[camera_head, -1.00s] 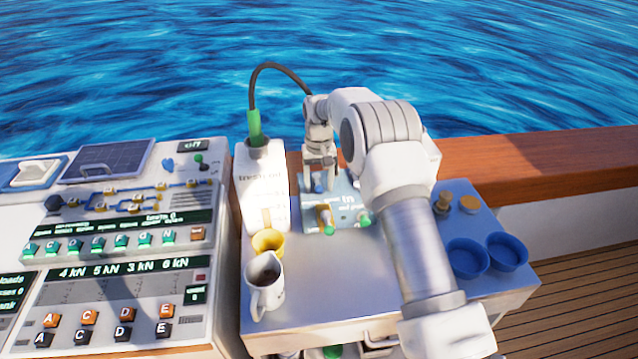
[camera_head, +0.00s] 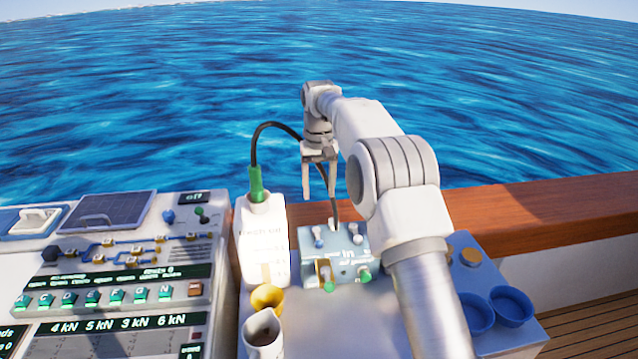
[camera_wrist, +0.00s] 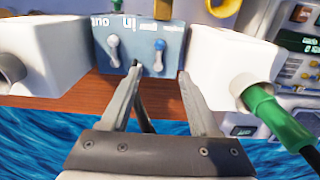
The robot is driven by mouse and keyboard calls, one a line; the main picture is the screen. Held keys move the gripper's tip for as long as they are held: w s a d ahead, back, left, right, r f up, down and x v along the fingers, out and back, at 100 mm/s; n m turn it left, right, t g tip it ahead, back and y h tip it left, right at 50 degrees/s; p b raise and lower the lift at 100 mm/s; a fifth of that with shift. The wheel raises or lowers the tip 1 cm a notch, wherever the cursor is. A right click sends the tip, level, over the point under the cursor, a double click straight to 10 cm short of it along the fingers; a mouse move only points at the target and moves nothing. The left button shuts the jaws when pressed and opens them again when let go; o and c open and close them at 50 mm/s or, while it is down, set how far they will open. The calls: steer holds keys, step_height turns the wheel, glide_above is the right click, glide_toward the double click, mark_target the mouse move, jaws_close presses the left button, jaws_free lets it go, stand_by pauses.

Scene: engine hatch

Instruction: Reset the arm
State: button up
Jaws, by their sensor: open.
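My gripper (camera_head: 318,190) is open and empty, fingers pointing down, above the back of the light blue box (camera_head: 347,262). In the wrist view my gripper (camera_wrist: 160,72) shows its two fingers apart with nothing between them. The box carries a blue-tipped lever (camera_wrist: 159,54), a grey-tipped lever (camera_wrist: 113,50) and green knobs (camera_head: 365,276). Both levers are clear of the fingers in the wrist view. My forearm hides part of the worktop on the right.
A white canister (camera_head: 262,240) with a green connector (camera_head: 256,184) and black hose stands left of the box; the hose passes behind my gripper. A yellow cup (camera_head: 267,297), a white jug (camera_head: 263,331), blue bowls (camera_head: 511,306) and a control panel (camera_head: 125,262) surround it. Open air lies above.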

steer(key=shift+r, duration=0.5)
steer(key=shift+r, duration=0.1)
steer(key=s+d+r+m+t, duration=0.1)
steer(key=s+d+r, duration=0.4)
steer(key=s+r, duration=0.3)
steer(key=s+d+r+t, duration=0.2)
steer(key=s+d+r, duration=0.4)
steer(key=s+r, duration=0.25)
steer(key=s+d+f+t, duration=0.1)
steer(key=s+d+f, duration=0.2)
steer(key=s, duration=0.8)
steer(key=s+d+f+m+t, duration=0.1)
steer(key=s+d+f, duration=0.2)
steer(key=s, duration=0.9)
steer(key=shift+d+f+t, duration=0.25)
steer(key=shift+f+t, duration=0.05)
steer(key=shift+f, duration=0.3)
